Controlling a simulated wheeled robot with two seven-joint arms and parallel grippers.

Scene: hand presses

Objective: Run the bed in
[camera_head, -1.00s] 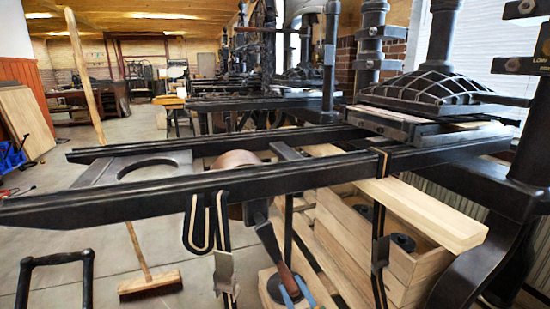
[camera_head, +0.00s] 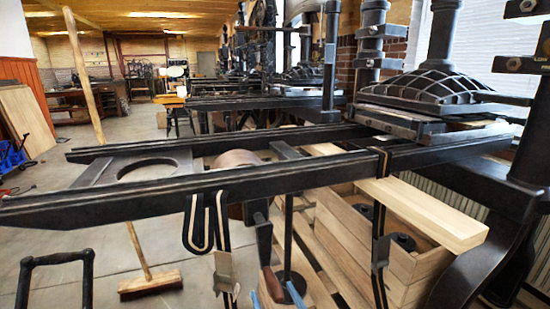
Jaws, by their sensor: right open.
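The hand press has two long black rails (camera_head: 230,200) running from the lower left to the domed platen (camera_head: 440,88) at right. The bed (camera_head: 395,121) is at the right end of the rails, below the platen and partly hidden by it. A crank with a brown wooden handle (camera_head: 272,284) hangs below the near rail. My right gripper (camera_head: 275,297) shows only as blue fingertips at the bottom edge. They are spread apart, on either side of the handle's lower end; contact cannot be told. My left gripper is out of view.
A pale board (camera_head: 425,212) lies on a wooden crate (camera_head: 350,225) under the press. A broom (camera_head: 150,284) stands on the floor at lower left. More presses (camera_head: 250,103) stand behind. The floor at left is mostly clear.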

